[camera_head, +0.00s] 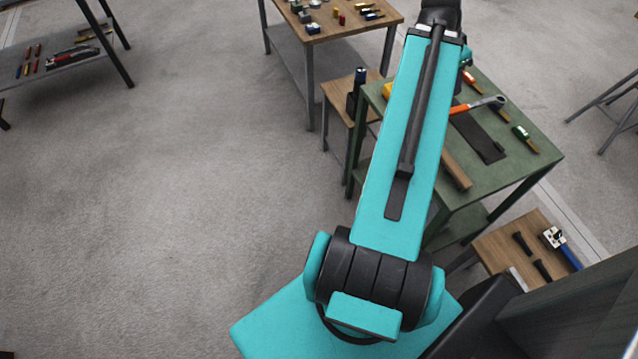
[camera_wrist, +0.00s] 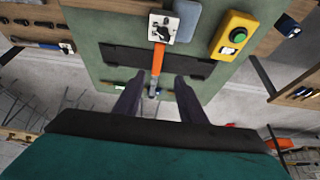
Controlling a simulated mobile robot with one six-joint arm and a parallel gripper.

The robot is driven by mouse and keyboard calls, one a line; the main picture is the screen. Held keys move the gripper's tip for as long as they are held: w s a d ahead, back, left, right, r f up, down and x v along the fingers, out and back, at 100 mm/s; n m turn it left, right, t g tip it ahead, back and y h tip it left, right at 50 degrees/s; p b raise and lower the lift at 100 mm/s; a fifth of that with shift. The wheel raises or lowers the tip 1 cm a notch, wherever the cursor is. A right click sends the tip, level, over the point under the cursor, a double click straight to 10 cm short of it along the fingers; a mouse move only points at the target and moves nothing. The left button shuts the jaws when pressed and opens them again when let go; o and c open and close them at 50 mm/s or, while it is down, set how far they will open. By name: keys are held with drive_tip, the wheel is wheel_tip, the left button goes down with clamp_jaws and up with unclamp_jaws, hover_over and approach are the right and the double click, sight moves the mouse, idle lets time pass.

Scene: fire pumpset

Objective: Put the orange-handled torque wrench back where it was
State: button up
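The torque wrench has an orange handle (camera_head: 461,108) and a silver head (camera_head: 495,102). In the head view it shows over the green table (camera_head: 535,155), just right of my arm, near the far end of a dark strip. In the wrist view its orange handle (camera_wrist: 157,60) crosses the dark strip (camera_wrist: 120,57), and its grey end lies toward me. My gripper (camera_wrist: 159,80) is open, its two dark fingers spread on either side of the wrench's grey end, with gaps visible. I cannot tell the height between fingers and wrench.
A white plate with a dark fitting (camera_wrist: 163,27) stands beyond the handle. A yellow button box (camera_wrist: 234,36) is to its right, a grey block (camera_wrist: 187,20) between. A green-handled tool (camera_head: 524,137) lies near the table's right edge. Small wooden tables (camera_head: 515,245) stand close by.

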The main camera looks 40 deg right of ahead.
drive_tip(key=w+a+f+n+y, duration=0.2)
drive_tip(key=w+a+f+n, duration=0.45)
drive_tip(key=a+f, duration=0.65)
drive_tip(key=w+a+f+n+y, duration=0.2)
drive_tip(key=w+a+f+n, duration=0.2)
drive_tip(key=w+a+f, duration=0.75)
drive_tip(key=s+a+f+n+g, duration=0.1)
drive_tip(key=s+a+f+n, duration=0.2)
drive_tip(key=a+f, duration=0.5)
drive_tip(key=s+a+f+n+g, duration=0.1)
drive_tip(key=s+a+f+n, duration=0.15)
drive_tip(key=a+f, duration=0.55)
drive_tip(key=s+a+f+n+g+y, duration=0.1)
drive_tip(key=s+a+f+n+g, duration=0.1)
drive_tip(key=s+a+f+n, duration=0.3)
drive_tip(key=s+a+f, duration=0.4)
drive_tip(key=s+a, duration=0.3)
drive_tip(key=shift+s+a+f, duration=0.15)
drive_tip(key=shift+s+a, duration=0.05)
drive_tip(key=shift+a, duration=0.1)
